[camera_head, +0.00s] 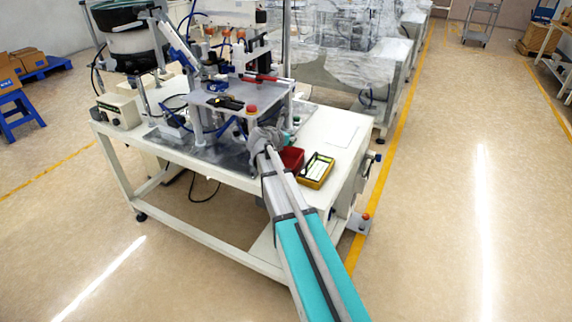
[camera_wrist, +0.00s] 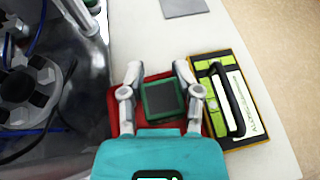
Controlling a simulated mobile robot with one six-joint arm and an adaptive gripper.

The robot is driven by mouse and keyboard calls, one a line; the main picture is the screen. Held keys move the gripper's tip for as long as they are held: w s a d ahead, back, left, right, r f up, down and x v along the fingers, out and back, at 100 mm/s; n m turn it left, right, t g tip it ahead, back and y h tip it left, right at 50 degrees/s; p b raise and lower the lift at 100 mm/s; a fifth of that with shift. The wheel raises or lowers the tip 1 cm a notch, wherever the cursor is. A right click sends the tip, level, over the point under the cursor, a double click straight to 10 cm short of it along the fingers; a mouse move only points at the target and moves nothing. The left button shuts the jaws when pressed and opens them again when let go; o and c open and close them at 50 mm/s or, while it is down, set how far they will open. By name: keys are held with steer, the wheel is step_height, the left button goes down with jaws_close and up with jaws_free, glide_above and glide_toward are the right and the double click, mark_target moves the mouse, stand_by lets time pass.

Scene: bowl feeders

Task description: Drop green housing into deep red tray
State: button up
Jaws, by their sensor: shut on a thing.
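A green housing (camera_wrist: 162,101), a square green frame with a dark middle, shows between the fingers of my gripper (camera_wrist: 158,80) in the wrist view. My gripper is shut on it. The deep red tray (camera_wrist: 114,112) lies behind and below the housing in that view, its rim showing to the left and between the fingers. In the head view the red tray (camera_head: 292,157) sits on the white table just right of my arm's end. My arm hides the held housing there, and the height above the tray is hard to tell.
A yellow-edged tray (camera_head: 318,171) with green and white items and a dark handle-like bar stands close right of the red tray. The feeder machine (camera_head: 240,97) rises to the left on the table (camera_head: 340,125). A grey flat sheet (camera_wrist: 184,7) lies beyond on clear tabletop.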

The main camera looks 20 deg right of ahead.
steer(key=shift+s+d+f, duration=0.1)
steer(key=shift+d, duration=0.05)
steer(key=b, duration=0.6)
glide_above(292, 164)
steer(key=shift+s+f, duration=0.2)
steer(key=shift+f, duration=2.7)
steer(key=o, duration=1.1)
steer(key=shift+r, duration=0.15)
